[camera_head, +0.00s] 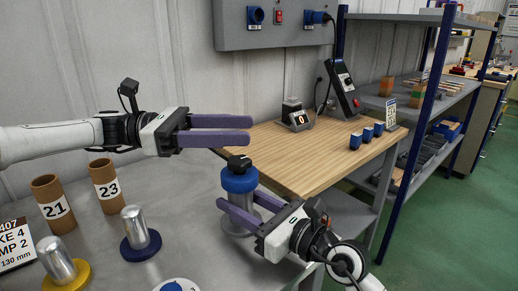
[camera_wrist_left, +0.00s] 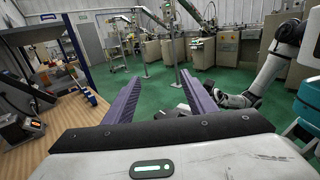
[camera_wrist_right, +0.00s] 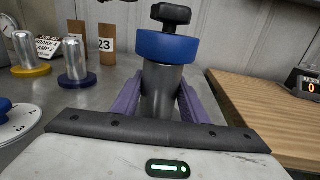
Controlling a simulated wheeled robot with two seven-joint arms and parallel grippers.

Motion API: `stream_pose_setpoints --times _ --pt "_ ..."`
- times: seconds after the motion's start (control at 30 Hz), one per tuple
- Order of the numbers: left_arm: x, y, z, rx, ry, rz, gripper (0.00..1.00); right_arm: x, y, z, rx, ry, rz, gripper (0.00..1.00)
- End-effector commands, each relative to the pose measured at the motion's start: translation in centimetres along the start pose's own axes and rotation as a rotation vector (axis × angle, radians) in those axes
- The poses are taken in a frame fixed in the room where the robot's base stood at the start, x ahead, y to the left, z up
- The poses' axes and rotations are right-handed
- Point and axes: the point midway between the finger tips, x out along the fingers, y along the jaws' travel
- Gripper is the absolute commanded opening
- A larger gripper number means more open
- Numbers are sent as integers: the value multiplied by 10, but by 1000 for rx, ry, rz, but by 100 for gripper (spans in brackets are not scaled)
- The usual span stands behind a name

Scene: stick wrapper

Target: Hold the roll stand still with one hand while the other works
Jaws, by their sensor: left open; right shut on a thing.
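The roll stand (camera_head: 239,180) is a grey metal cylinder with a blue collar and a black knob on top. It stands upright at the right side of the grey table, by the wooden bench. My right gripper (camera_head: 238,203) is shut on its metal body below the collar. The right wrist view shows the stand (camera_wrist_right: 166,47) between the purple fingers, its lower part hidden by the gripper. My left gripper (camera_head: 250,129) is open and empty, raised above and behind the stand's knob. The left wrist view shows its fingers (camera_wrist_left: 160,82) apart with nothing between.
On the grey table stand cardboard tubes 21 (camera_head: 52,208) and 23 (camera_head: 106,190), a metal post on a blue base (camera_head: 136,230) and one on a yellow base (camera_head: 58,262).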

Motion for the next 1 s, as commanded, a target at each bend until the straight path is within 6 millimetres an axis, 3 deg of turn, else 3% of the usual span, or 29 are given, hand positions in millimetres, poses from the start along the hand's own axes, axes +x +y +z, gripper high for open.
stream_pose_setpoints --times 0.03,0.2,0.43,0.63,1.0 --pt "-16 -2 -10 -5 -3 43 51 0 0 -1 3 3 0 0" --pt "-50 -10 -39 -4 0 161 51 0 0 -1 3 2 0 0" --pt "-68 -21 -60 -7 8 238 51 0 0 -1 3 2 0 0" --pt "-49 -18 -63 -6 12 242 51 0 0 -1 3 2 1 0" --pt "21 0 -64 -6 11 243 51 0 0 -1 3 2 0 0"
